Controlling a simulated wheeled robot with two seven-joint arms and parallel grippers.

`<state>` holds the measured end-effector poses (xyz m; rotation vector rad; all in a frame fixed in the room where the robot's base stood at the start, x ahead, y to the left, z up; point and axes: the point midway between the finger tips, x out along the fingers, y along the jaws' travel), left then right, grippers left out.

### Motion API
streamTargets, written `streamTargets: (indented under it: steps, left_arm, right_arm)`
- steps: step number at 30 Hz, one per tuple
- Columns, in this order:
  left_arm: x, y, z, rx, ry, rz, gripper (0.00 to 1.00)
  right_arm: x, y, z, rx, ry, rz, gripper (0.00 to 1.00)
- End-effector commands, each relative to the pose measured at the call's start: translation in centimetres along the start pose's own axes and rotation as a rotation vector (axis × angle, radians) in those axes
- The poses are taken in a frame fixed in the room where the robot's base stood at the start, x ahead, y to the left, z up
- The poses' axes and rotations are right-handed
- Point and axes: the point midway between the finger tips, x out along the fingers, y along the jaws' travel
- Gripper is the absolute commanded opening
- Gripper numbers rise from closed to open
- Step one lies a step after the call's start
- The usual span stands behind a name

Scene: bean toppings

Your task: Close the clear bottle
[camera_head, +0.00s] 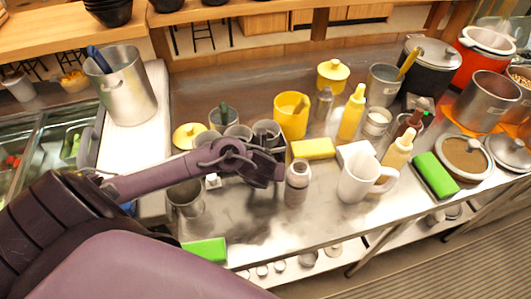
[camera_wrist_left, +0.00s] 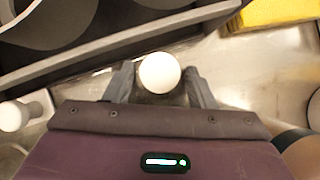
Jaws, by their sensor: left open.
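My left gripper (camera_head: 264,168) reaches in from the left over the steel counter. In the left wrist view its two fingers (camera_wrist_left: 160,88) are apart, with a round white top (camera_wrist_left: 159,73) between them; I cannot tell whether they touch it. The thing under that top is mostly hidden, and the gripper covers it in the head view. A greyish bottle (camera_head: 297,184) stands upright just right of the gripper; I cannot tell whether it is the clear bottle. A small white piece (camera_head: 212,180) lies left of the gripper. My right gripper is not seen.
A yellow sponge (camera_head: 313,148) lies behind the greyish bottle, and a white mug (camera_head: 358,180) stands to its right. A yellow container (camera_head: 291,116) and several metal cups stand behind the gripper. Bare counter lies in front of the gripper.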

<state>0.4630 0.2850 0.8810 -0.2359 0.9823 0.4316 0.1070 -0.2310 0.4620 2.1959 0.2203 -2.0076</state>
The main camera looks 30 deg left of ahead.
Motion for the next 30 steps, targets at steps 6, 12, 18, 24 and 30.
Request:
streamTargets:
  steps: [6, 12, 18, 24, 30]
  left_arm:
    - [-0.1, 0.0, 0.1, 0.0, 0.0, 0.0, 0.5]
    - [-0.1, 0.0, 0.1, 0.0, 0.0, 0.0, 0.33]
    - [-0.1, 0.0, 0.1, 0.0, 0.0, 0.0, 0.17]
    - [-0.1, 0.0, 0.1, 0.0, 0.0, 0.0, 0.17]
    - [-1.0, -0.1, 0.7, 0.0, -0.001, -0.002, 0.17]
  right_arm:
    - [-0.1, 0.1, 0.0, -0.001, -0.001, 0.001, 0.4]
    - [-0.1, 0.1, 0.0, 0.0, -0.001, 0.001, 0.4]
    - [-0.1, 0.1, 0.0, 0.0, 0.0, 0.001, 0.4]
    - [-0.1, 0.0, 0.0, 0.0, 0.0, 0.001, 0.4]
    - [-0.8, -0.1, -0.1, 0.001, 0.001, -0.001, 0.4]
